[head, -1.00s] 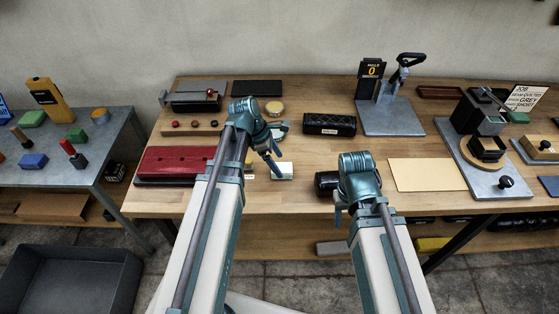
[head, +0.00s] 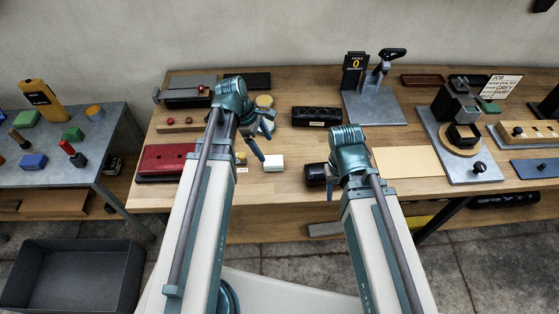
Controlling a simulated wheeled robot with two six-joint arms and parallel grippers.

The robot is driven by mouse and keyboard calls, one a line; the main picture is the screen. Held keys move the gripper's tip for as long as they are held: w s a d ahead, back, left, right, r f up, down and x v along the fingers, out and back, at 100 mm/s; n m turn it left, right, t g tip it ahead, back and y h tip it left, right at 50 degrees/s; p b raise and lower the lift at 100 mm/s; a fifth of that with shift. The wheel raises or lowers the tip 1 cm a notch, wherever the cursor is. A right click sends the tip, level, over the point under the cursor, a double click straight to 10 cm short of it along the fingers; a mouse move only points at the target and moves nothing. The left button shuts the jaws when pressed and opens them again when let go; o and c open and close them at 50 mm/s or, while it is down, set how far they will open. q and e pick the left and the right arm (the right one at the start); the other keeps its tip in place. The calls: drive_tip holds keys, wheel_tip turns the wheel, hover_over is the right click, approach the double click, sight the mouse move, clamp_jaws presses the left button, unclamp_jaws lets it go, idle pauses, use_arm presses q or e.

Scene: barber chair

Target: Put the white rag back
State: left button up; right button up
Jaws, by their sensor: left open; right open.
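A small white block-like thing (head: 273,162), which may be the folded white rag, lies on the wooden workbench (head: 280,186) near its front middle. It is too small to tell for sure. My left gripper (head: 262,147) is open above the bench, just behind and left of the white thing in the picture, with no visible hold on it. My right gripper (head: 331,182) is open at the bench's front edge, beside a black cylinder (head: 315,175). My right wrist hides part of its fingers.
A black case (head: 316,116), a cream sheet (head: 408,161) and a press on a grey plate (head: 374,107) stand behind and right. A grey bin (head: 70,275) sits on the floor at left.

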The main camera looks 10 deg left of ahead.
use_arm(q)
drive_tip(key=s+d+m+y, duration=0.2)
drive_tip(key=s+d+m, duration=0.3)
drive_tip(key=m, duration=0.6)
drive_tip(key=s+d+f+m+g+y, duration=0.1)
drive_tip(key=s+d+m+y, duration=0.2)
drive_tip(key=s+d+m, duration=0.3)
drive_tip(key=d+m, duration=0.1)
drive_tip(key=m, duration=0.3)
drive_tip(key=shift+s+d+m, duration=0.25)
drive_tip(key=shift+d+m, duration=0.1)
drive_tip(key=shift+m, duration=0.05)
